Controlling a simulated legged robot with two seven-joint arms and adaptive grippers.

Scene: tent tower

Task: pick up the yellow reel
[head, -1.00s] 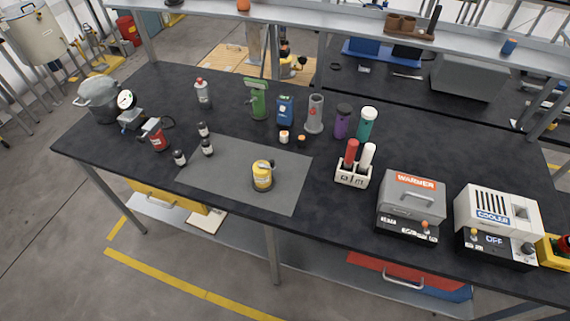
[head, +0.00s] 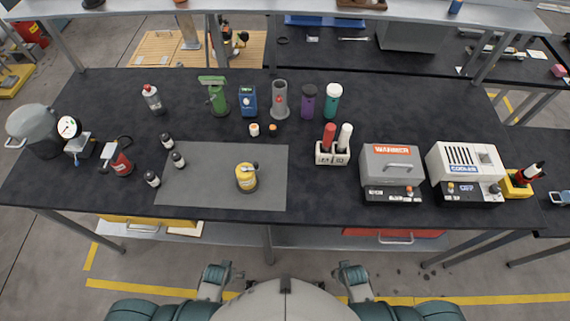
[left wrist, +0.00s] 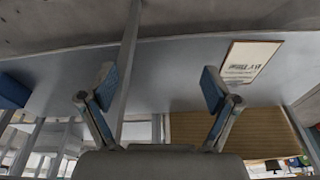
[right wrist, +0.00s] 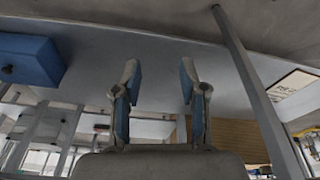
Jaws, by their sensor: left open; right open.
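The yellow reel (head: 246,178) stands on the grey mat (head: 200,192) near the front edge of the dark workbench, in the head view. It is a short yellow cylinder with a pale label and a grey metal part on top. My left gripper (head: 225,270) is low, in front of the bench edge, to the left of and below the reel. It is open and empty in the left wrist view (left wrist: 158,85). My right gripper (head: 350,268) is also low in front of the bench, open and empty in the right wrist view (right wrist: 158,80). Neither wrist view shows the reel.
A red and white holder (head: 332,153), the warmer (head: 391,168) and the cooler (head: 465,165) stand to the right. Green, blue and grey items line the back. The bench edge lies between my grippers and the reel.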

